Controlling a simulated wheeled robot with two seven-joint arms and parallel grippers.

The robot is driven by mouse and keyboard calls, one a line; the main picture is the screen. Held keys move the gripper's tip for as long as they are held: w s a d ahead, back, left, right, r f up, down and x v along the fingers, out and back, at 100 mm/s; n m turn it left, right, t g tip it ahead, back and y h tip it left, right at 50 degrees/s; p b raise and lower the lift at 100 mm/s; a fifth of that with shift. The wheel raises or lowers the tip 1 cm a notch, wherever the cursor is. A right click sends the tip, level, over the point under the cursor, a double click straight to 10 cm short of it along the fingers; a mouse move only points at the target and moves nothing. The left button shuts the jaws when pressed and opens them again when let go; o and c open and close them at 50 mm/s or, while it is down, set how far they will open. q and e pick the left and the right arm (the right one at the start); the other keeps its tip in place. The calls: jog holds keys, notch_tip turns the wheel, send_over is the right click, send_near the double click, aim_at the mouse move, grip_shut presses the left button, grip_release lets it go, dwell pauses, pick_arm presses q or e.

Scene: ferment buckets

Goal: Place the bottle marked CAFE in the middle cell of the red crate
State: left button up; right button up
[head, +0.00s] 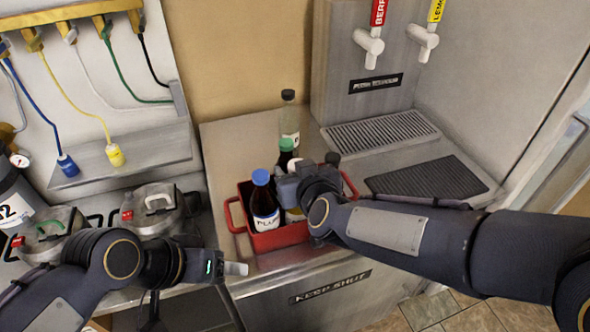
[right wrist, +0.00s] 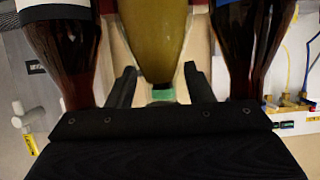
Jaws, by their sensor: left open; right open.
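The red crate (head: 278,238) stands on the steel counter with several bottles in it. A clear bottle (head: 289,122) with a dark cap stands behind the crate. I cannot read CAFE on any label. My right gripper (head: 290,188) is open over the crate. In the right wrist view an olive bottle (right wrist: 157,40) with a green cap shows between its fingers, with dark brown bottles on both sides. My left gripper (head: 232,268) is open and empty, left of the crate's front.
A drip grate (head: 380,132) and a dark ribbed mat (head: 427,179) lie on the counter to the right, below two taps (head: 369,47). My right arm hides the crate's right part.

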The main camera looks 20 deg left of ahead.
jog(key=p+v, duration=0.3)
jog(key=v, duration=0.9)
jog(key=shift+p, duration=0.3)
jog(key=s+d+r+m+g+y, duration=0.1)
jog(key=d+m+g, duration=0.15)
jog(key=d, duration=0.95)
jog(key=s+d+f+m+g+h, duration=0.1)
jog(key=s+d+f+m+h, duration=0.1)
jog(key=s+d, duration=0.4)
jog(key=s+d+f+m+g+h, duration=0.2)
jog(key=s+d+f+m, duration=0.2)
jog(key=d, duration=0.5)
jog(key=shift+s+d+h, duration=0.25)
jog(key=shift+s+h, duration=0.15)
jog(key=shift+s, duration=0.55)
